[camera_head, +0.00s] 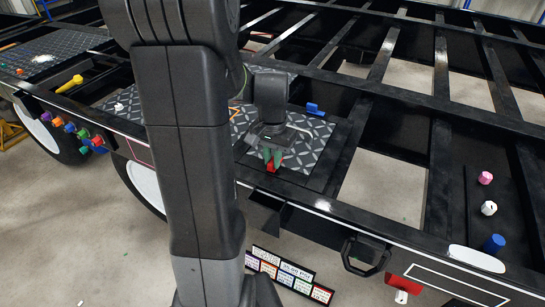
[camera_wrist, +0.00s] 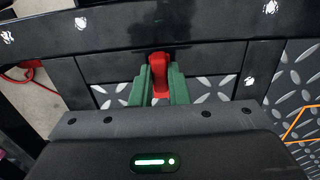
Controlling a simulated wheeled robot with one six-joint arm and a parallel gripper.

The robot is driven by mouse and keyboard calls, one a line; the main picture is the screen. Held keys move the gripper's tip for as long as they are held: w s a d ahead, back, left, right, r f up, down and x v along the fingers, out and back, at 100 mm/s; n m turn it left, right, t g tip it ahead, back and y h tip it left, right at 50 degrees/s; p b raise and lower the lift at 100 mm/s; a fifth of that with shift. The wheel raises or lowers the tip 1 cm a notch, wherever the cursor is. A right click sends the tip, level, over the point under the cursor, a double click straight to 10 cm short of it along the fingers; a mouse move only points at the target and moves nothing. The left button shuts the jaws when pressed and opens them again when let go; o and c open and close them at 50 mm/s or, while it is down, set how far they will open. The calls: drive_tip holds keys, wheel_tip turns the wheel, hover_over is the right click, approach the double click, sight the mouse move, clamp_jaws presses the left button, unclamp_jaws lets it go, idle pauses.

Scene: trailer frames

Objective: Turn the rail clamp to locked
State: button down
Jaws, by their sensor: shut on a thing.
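A red clamp handle (camera_wrist: 160,74) stands up at the black frame rail (camera_wrist: 150,22) in the wrist view. It shows as a small red piece (camera_head: 271,166) under my gripper in the head view. My gripper (camera_wrist: 160,85) has green fingers, one on each side of the red handle, and is shut on it. In the head view my gripper (camera_head: 272,156) points down at the rail edge of the tread plate. The base of the clamp is hidden, and I cannot tell its locked or unlocked marks.
A diamond tread plate (camera_head: 312,160) lies around my gripper. Black cross beams (camera_head: 385,50) with open gaps run behind. Pink (camera_head: 486,178), white (camera_head: 489,208) and blue (camera_head: 494,243) pieces stand at the right. Several coloured knobs (camera_head: 70,128) line the left rail. A red cable (camera_wrist: 20,72) hangs at the wrist view's left.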

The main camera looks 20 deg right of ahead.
drive_tip(key=shift+r, duration=0.1)
idle(0.3)
drive_tip(key=c, duration=1.4)
unclamp_jaws()
wheel_tip(320, 180, up, 14)
drive_tip(key=shift+p, duration=0.4)
wheel_tip(320, 180, down, 14)
drive_tip(key=shift+f+b, duration=0.1)
drive_tip(key=shift+b, duration=0.3)
